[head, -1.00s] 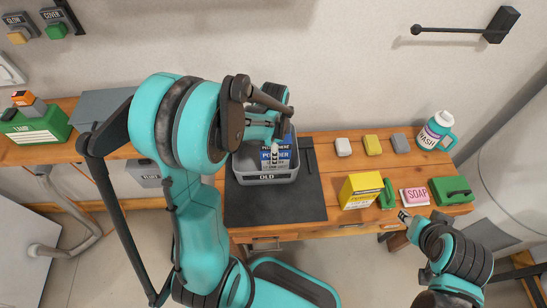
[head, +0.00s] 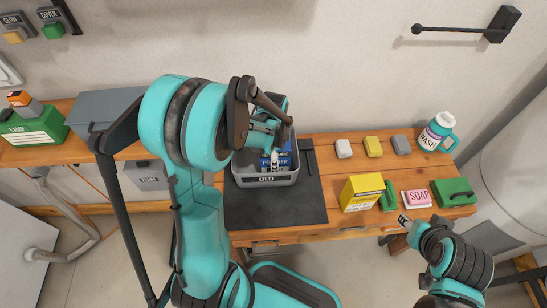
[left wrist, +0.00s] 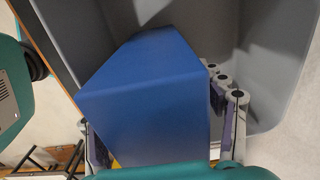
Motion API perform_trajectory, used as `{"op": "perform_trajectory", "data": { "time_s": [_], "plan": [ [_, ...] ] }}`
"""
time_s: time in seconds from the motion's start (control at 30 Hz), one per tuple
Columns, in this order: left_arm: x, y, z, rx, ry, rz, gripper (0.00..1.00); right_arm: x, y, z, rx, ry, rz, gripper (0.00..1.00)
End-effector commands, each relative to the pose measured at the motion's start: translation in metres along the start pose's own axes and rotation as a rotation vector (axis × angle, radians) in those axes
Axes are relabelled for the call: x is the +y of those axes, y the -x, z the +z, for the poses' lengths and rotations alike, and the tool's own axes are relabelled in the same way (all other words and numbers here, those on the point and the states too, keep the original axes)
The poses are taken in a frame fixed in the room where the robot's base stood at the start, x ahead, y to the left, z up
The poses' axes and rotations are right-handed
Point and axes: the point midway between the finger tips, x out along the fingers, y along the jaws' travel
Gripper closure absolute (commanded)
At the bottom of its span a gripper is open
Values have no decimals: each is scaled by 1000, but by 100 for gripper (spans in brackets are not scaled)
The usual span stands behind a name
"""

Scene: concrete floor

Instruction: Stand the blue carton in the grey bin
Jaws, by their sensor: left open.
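The blue carton (head: 284,161) is inside the grey bin (head: 267,180) on the bench; its label is partly hidden by my gripper. In the left wrist view, the plain blue faces of the carton (left wrist: 140,90) show between the bin's grey walls (left wrist: 255,60). Its base is hidden, so I cannot tell whether it rests flat on the bin floor. My left gripper (head: 274,160) is over the bin at the carton, open, with a finger on either side of it. My right gripper (head: 404,219) is off the bench's front edge, apart from the carton; its jaws are too small to read.
The bin stands on a dark mat (head: 278,208). To its right are a yellow box (head: 361,193), a green brush (head: 389,196), a pink soap box (head: 416,198), a green case (head: 454,192), small blocks (head: 373,146) and a wash bottle (head: 437,131). The mat's front is clear.

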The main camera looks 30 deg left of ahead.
Motion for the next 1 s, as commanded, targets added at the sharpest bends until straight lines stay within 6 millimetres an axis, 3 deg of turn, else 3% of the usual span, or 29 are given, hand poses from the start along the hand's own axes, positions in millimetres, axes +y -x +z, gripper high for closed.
{"op": "perform_trajectory", "data": {
  "time_s": [0.17,0.5,0.77,0.87,1.0],
  "plan": [
    [0,19,0,0,0,0,30,0,9,-6,0,0,0,60],
    [0,94,0,0,0,0,30,0,33,-24,0,0,0,60],
    [1,123,0,1,5,-3,30,0,40,-28,0,0,0,60],
    [8,133,-1,11,48,-27,30,0,40,-29,0,0,0,60],
    [30,158,-5,62,211,-113,30,0,40,-28,0,0,0,60]
  ]
}}
